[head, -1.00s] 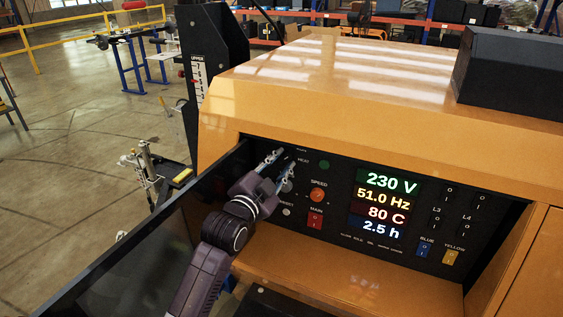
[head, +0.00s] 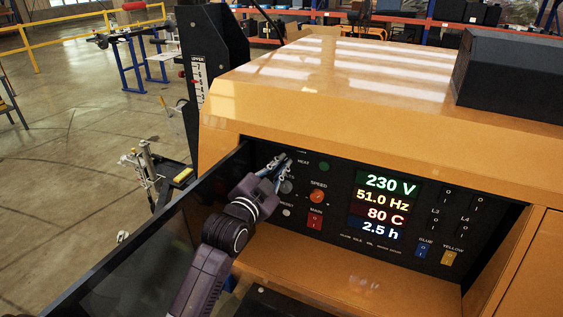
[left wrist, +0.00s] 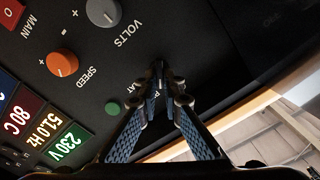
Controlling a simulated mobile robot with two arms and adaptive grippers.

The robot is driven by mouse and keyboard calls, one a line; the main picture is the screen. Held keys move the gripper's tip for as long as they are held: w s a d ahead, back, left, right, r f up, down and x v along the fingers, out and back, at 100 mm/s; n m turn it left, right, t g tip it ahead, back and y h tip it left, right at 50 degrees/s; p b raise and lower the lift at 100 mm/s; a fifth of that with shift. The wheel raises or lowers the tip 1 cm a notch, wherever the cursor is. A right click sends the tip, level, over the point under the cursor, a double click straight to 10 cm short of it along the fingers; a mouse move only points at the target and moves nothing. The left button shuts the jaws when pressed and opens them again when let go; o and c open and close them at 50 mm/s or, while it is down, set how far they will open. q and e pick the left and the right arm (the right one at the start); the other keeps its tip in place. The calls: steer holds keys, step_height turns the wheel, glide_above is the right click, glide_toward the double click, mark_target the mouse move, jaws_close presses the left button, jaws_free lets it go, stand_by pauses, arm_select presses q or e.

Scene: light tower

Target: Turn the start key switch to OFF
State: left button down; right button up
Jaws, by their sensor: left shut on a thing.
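The black control panel (head: 335,190) is recessed in the orange light tower housing. My left gripper (head: 280,162) is at the panel's upper left corner, left of the green HEAT indicator (head: 324,166). In the left wrist view its fingertips (left wrist: 164,82) are brought close together against the panel, shut on a small part there. That part is at the place of the start key switch, but the fingers cover it almost wholly, so its turn position cannot be read. My right gripper is not in view.
The grey VOLTS knob (left wrist: 103,12) and orange SPEED knob (left wrist: 62,62) are close to the gripper. The red MAIN switch (head: 315,219) is lower on the panel. A dark open door (head: 150,240) flanks my left arm. Lit displays (head: 384,204) show 230 V, 51.0 Hz, 80 C, 2.5 h.

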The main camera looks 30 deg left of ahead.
arm_select(q)
steer(key=shift+a+r+n+p, duration=0.1)
steer(key=shift+n+p, duration=1.05)
steer(key=shift+n, duration=0.65)
steer(key=shift+a+n+p, duration=0.1)
steer(key=shift+n+p, duration=1)
steer(key=shift+n, duration=0.7)
steer(key=c, duration=2.1)
jaws_free()
steer(key=shift+s, duration=0.15)
steer(key=s, duration=1.1)
steer(key=shift+s+d, duration=0.4)
